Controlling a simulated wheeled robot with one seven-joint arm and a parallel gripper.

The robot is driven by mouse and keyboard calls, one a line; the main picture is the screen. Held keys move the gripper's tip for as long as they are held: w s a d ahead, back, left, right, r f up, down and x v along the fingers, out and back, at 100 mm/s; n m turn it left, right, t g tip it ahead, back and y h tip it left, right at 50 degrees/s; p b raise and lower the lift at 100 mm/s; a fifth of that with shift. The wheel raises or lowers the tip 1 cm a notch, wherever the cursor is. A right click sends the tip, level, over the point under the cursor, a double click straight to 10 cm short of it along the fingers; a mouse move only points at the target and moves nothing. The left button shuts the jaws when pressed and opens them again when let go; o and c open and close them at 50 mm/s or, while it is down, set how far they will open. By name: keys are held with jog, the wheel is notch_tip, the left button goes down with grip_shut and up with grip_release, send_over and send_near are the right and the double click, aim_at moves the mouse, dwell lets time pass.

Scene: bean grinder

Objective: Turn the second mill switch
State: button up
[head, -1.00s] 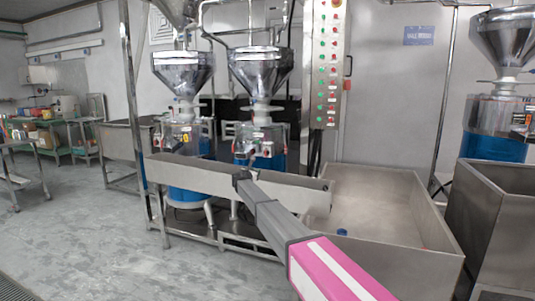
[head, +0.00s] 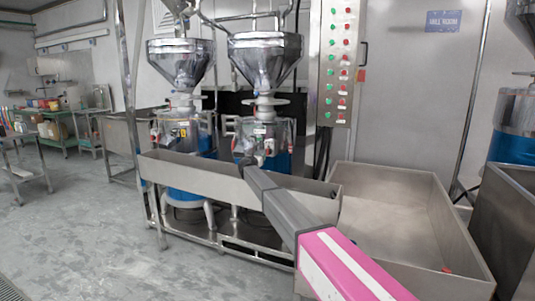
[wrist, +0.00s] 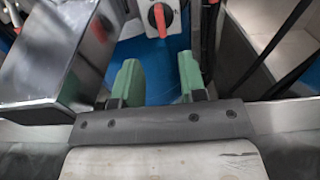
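Two mills with steel funnel hoppers and blue lower bodies stand side by side, the left mill (head: 181,135) and the right mill (head: 263,133). My gripper (head: 247,161) is in front of the right mill, above the long steel trough. In the wrist view, a red rotary switch (wrist: 159,19) sits on a pale plate at the top, above a blue surface. My gripper (wrist: 160,76) points towards it, with its two green fingers apart and nothing between them. The switch lies beyond the fingertips, and I see no contact. In the head view I cannot make out the switch clearly.
The steel trough (head: 205,178) runs below the mills, and a wide steel bin (head: 385,205) stands to the right. A control panel (head: 340,70) with red and green buttons is above the bin. The floor (head: 75,230) at left is clear.

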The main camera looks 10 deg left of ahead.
aim_at(268, 152)
jog(key=w+d, duration=0.2)
jog(key=w, duration=0.7)
jog(key=shift+w, duration=0.4)
grip_shut()
